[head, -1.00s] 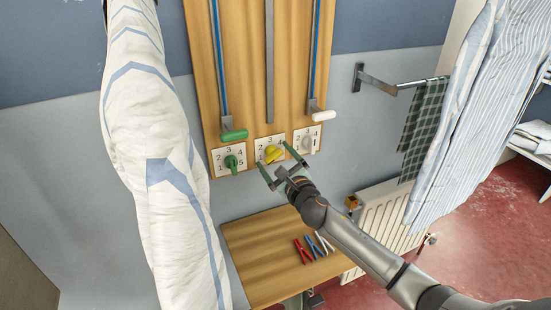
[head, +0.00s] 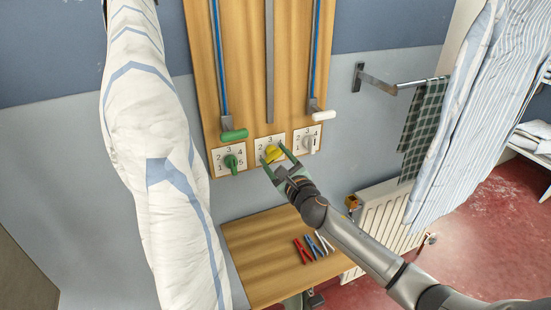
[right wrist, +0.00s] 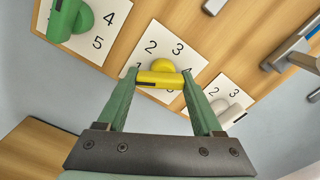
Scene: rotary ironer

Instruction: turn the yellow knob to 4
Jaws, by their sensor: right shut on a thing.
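The yellow knob (head: 273,152) sits on a white dial plate (head: 260,144) numbered around it, the middle of three plates on the wooden panel. It also shows in the right wrist view (right wrist: 162,79), as a bar across a round hub. My right gripper (head: 272,155) is shut on the knob; in the right wrist view its green fingers (right wrist: 160,82) touch both ends of the bar. The fingers partly cover the 1 and the 4; 2 and 3 show clear. I cannot tell which number the knob points to. My left gripper is not in view.
A green knob (head: 231,161) is left of the yellow one and a whitish knob (head: 308,143) right. Levers with a green handle (head: 234,135) and a white handle (head: 323,115) hang above. A wooden table (head: 262,262) with pliers-like tools stands below. Striped white fabric (head: 150,130) fills the left.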

